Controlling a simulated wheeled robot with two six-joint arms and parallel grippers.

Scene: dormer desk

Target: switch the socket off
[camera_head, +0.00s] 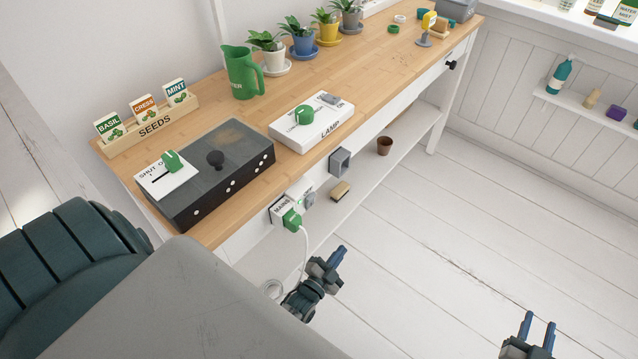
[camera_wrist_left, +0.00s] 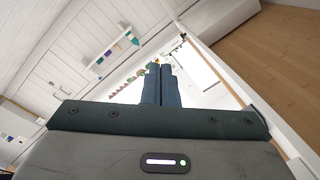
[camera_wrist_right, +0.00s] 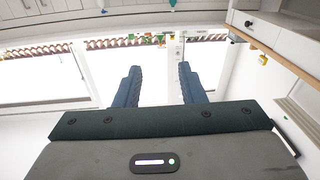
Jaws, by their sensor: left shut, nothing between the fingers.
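The socket (camera_head: 280,210), marked MAINS, is on the front face of the desk below its top. A green plug (camera_head: 292,220) sits in it, with a white cord hanging down. A small grey switch part (camera_head: 308,199) and a tiny green light show just right of the plug; the switch's exact position is too small to tell. My left gripper (camera_head: 337,259) is below and to the right of the socket, apart from it. Its fingers are together and empty in the left wrist view (camera_wrist_left: 161,84). My right gripper (camera_head: 537,330) is far right over the floor, its fingers apart and empty (camera_wrist_right: 158,86).
On the desk (camera_head: 215,225) stand a dark box (camera_head: 235,150) with a SHUT OFF plate, a white LAMP box (camera_head: 318,130), a green jug (camera_head: 240,72), a seed rack and potted plants. A grey box (camera_head: 340,162) is on the desk front. A lower shelf holds a brush and pot.

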